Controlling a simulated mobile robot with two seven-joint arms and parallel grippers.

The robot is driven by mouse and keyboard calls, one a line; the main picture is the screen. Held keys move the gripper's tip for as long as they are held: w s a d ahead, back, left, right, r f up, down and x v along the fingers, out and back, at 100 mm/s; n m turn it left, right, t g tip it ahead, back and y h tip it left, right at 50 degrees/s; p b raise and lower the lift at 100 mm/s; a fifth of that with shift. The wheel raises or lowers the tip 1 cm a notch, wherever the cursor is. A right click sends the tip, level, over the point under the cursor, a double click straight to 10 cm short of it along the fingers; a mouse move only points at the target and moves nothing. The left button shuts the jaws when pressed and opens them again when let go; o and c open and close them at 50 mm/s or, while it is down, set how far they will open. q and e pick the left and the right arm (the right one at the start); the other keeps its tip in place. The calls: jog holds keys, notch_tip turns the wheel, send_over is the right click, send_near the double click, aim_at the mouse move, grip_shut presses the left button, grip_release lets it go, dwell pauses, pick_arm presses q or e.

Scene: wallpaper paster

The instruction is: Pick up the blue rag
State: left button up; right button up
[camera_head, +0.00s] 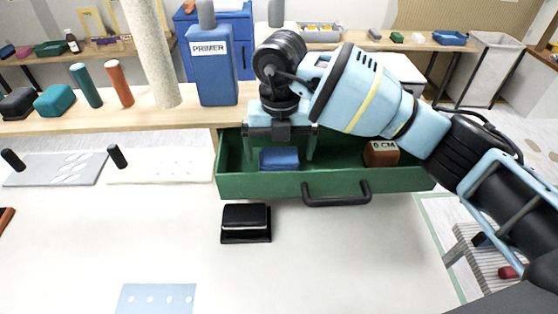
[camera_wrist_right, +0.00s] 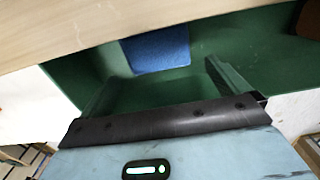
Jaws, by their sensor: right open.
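The blue rag (camera_head: 279,158) lies folded inside the open green drawer (camera_head: 290,186), left of the drawer's middle. In the right wrist view the rag (camera_wrist_right: 158,50) lies ahead of my fingers on the green drawer floor, near the wooden table edge. My right gripper (camera_head: 281,155) is open and points down into the drawer, with a finger to each side of the rag in the head view. The fingers also show in the right wrist view (camera_wrist_right: 155,85), apart and empty. I cannot tell how far above the rag the fingertips are. My left gripper is not in view.
A brown block (camera_head: 381,153) sits at the drawer's right end. The black drawer handle (camera_head: 336,199) sticks out in front. A black box-shaped thing (camera_head: 246,223) lies on the white surface before the drawer. A blue primer bottle (camera_head: 212,70) stands on the wooden table behind.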

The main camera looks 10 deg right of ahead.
aim_at(280, 161)
notch_tip(280, 161, down, 4)
jog(key=shift+f, duration=0.15)
jog(key=c, duration=1)
notch_tip(280, 161, up, 18)
jog(key=shift+r+p, duration=0.1)
jog(key=shift+p, duration=0.4)
